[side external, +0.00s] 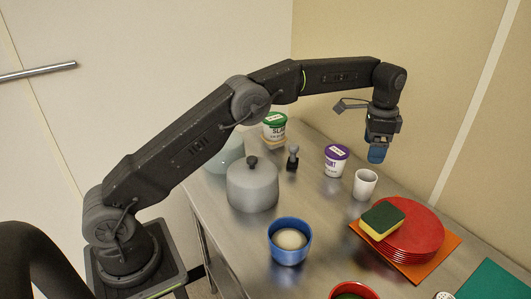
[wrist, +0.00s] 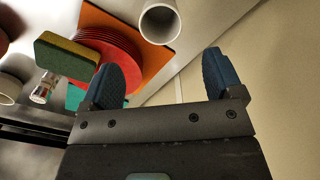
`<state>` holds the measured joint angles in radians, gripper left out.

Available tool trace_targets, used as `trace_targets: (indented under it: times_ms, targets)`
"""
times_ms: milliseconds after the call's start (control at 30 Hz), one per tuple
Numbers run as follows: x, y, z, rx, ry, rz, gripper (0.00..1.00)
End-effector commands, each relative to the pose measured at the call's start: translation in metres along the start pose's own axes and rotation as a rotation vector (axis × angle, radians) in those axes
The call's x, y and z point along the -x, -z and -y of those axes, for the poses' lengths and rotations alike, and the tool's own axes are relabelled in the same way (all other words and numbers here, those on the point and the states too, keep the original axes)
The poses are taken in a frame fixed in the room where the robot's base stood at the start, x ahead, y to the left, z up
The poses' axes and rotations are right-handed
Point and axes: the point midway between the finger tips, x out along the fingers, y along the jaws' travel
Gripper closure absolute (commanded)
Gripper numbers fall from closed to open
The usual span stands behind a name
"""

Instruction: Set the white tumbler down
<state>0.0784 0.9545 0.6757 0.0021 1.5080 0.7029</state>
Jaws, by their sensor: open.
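The white tumbler (side external: 365,184) stands upright on the steel counter, between the purple-lidded tub and the stack of red plates. In the wrist view the tumbler (wrist: 160,22) shows at the top, beyond the fingertips and apart from them. My gripper (side external: 377,155) hangs above the counter, above the tumbler in the side view. In the wrist view my gripper (wrist: 164,72) has its two blue fingers spread wide with nothing between them.
Red plates (side external: 412,232) are stacked on an orange mat (side external: 445,248), with a green-and-yellow sponge (side external: 382,219) on top. The purple-lidded tub (side external: 336,161) stands close left of the tumbler. A blue bowl (side external: 289,251) and grey pot (side external: 252,187) stand left. The wall is behind.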

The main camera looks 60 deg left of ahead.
Motion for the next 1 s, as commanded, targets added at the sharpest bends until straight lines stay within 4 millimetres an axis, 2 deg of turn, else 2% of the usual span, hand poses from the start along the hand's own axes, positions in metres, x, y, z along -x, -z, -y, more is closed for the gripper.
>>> trace_targets:
  times_ms: [167, 267, 400, 533, 633, 767, 867, 1000]
  targets:
    - [0.041, -0.018, -0.01, 0.065, 0.03, -0.037, 0.14]
    - [0.074, -0.041, -0.024, 0.135, 0.055, -0.073, 0.14]
    - [0.114, -0.082, -0.052, 0.243, 0.09, -0.131, 0.14]
    - [0.137, -0.123, -0.084, 0.34, 0.118, -0.187, 0.14]
    - [0.146, -0.158, -0.111, 0.415, 0.138, -0.233, 0.14]
    - [0.145, -0.203, -0.148, 0.511, 0.158, -0.293, 0.14]
    - [0.135, -0.236, -0.176, 0.585, 0.171, -0.342, 0.14]
    - [0.111, -0.275, -0.21, 0.674, 0.183, -0.402, 0.14]
